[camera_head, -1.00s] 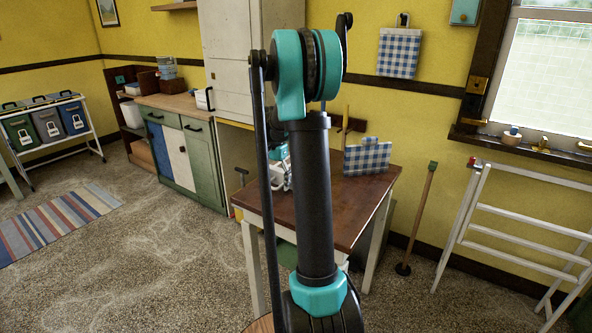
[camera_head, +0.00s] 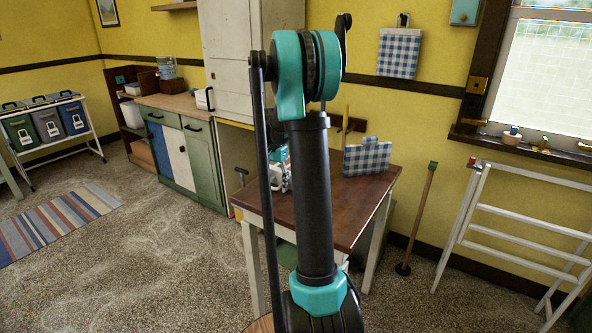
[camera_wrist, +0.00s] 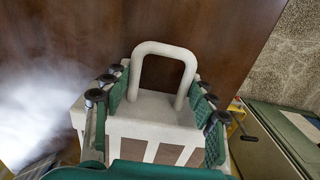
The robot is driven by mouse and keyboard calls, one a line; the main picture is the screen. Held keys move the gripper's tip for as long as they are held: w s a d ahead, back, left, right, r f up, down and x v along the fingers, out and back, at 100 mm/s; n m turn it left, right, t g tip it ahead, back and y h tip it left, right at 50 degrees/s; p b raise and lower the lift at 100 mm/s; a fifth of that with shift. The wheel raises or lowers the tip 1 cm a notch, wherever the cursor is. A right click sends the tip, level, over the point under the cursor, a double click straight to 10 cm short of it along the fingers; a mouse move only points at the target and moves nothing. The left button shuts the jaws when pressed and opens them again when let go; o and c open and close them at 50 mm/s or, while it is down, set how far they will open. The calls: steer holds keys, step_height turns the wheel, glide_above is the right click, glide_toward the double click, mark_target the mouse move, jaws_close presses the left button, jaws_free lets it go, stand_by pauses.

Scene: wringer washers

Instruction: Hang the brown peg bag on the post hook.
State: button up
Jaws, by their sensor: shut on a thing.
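The brown peg bag (camera_wrist: 150,128) is in the wrist view, with a white top, a pale loop handle standing up and brown and white checks below. My gripper (camera_wrist: 160,98) has its green ribbed fingers closed on both sides of the bag's top, with the handle between them. The dark brown tabletop shows behind. In the head view my gripper (camera_head: 279,170) is mostly hidden by my own arm, at the left side of the table (camera_head: 345,215), and the brown bag cannot be made out. I cannot pick out the post hook with certainty.
A blue checked bag (camera_head: 367,158) stands on the table's back right; another blue checked bag (camera_head: 399,53) hangs on the yellow wall. A post with a green top (camera_head: 427,200) and a white drying rack (camera_head: 520,230) stand right of the table.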

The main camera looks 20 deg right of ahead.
steer(key=shift+r, duration=0.1)
stand_by(0.4)
step_height(320, 180, up, 30)
stand_by(3.1)
stand_by(0.5)
